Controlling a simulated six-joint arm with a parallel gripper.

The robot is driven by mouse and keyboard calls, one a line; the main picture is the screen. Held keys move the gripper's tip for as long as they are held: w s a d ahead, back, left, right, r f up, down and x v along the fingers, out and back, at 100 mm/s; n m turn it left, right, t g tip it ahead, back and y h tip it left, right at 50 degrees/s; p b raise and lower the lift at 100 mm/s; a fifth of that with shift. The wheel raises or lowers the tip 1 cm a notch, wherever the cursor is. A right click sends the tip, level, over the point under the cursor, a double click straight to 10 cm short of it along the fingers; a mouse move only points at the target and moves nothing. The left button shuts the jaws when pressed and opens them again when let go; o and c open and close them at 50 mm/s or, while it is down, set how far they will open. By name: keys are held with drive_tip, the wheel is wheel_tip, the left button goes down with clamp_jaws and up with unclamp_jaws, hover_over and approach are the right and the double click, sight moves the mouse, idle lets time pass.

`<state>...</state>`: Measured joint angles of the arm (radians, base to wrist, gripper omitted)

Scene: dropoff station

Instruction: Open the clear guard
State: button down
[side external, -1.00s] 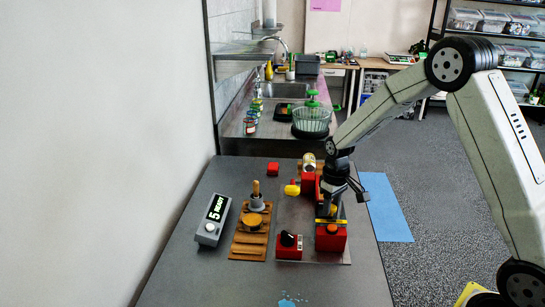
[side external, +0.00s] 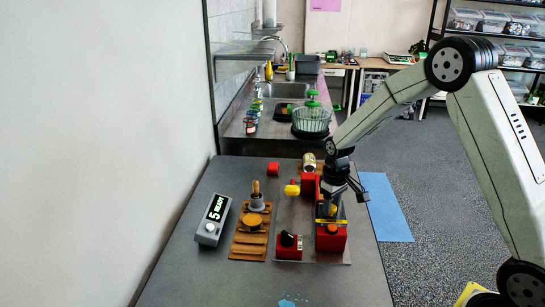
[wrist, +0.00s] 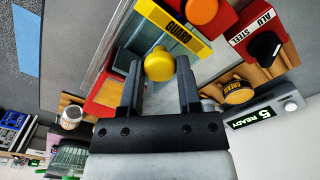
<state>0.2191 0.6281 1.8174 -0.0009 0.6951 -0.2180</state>
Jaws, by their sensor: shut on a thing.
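The clear guard is see-through and hard to make out. In the side view my gripper (side external: 331,208) points down over the guard and partly hides the knob. An orange button (wrist: 201,9) sits close by the strip.
A red ALU/STEEL selector box (side external: 289,246) stands left of the guard. Further left are a wooden rack (side external: 249,245) and a grey display reading 5 READY (side external: 212,220).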

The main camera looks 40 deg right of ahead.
drive_tip(key=shift+w+d+r, duration=0.1)
drive_tip(key=shift+w+d, duration=3.8)
drive_tip(key=shift+w, duration=0.05)
drive_tip(key=shift+c, duration=1.4)
unclamp_jaws()
wheel_tip(320, 180, up, 8)
drive_tip(key=shift+s+a, duration=0.1)
drive_tip(key=shift+a, duration=0.05)
